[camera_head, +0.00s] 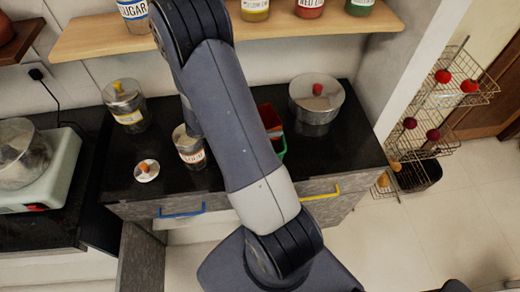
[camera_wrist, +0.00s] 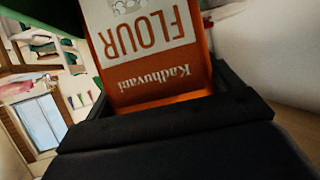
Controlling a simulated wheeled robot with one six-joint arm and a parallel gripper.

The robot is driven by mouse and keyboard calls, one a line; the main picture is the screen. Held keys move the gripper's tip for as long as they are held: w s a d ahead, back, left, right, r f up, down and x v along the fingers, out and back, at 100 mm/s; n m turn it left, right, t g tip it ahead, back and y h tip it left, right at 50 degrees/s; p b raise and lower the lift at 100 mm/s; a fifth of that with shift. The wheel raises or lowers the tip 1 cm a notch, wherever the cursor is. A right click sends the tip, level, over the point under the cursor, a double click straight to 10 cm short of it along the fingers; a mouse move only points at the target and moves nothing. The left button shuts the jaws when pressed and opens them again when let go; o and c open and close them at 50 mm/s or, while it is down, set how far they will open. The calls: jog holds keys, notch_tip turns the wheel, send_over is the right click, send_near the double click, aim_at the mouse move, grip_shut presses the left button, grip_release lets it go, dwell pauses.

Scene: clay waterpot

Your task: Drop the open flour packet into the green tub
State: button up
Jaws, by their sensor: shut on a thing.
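An orange and white flour packet (camera_wrist: 150,50) fills the middle of the wrist view, its lettering upside down. My gripper (camera_wrist: 160,120) is shut on it. The packet's top lies outside the wrist view. In the head view my arm hides the gripper. A green tub (camera_head: 283,152) shows only partly beside my arm, on the black counter. A red shape (camera_head: 268,116) shows just above the green; I cannot tell whether it is part of another tub. A green edge (camera_wrist: 35,10) crosses the top left of the wrist view.
A jar labelled flour (camera_head: 191,148) stands left of my arm, with a loose lid (camera_head: 146,171) nearby. A wooden shelf (camera_head: 280,32) with jars runs above. The counter's right front is clear.

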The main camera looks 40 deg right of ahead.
jog(key=o, duration=1.3)
jog(key=shift+o, duration=0.2)
jog(key=b+v, duration=0.1)
jog(key=v, duration=0.9)
jog(key=shift+a+r, duration=0.15)
jog(key=shift+a, duration=0.25)
jog(key=shift+d, duration=0.1)
jog(key=p+x, duration=0.1)
jog(key=x, duration=0.2)
jog(key=r+p+x, duration=0.1)
jog(key=x, duration=0.2)
jog(key=p+x, duration=0.1)
jog(key=x, duration=0.2)
jog(key=shift+s+d+r, duration=0.15)
jog(key=shift+d+r, duration=0.1)
jog(key=shift+d, duration=0.5)
jog(key=shift+r+p, duration=1.15)
jog(key=shift+p, duration=0.1)
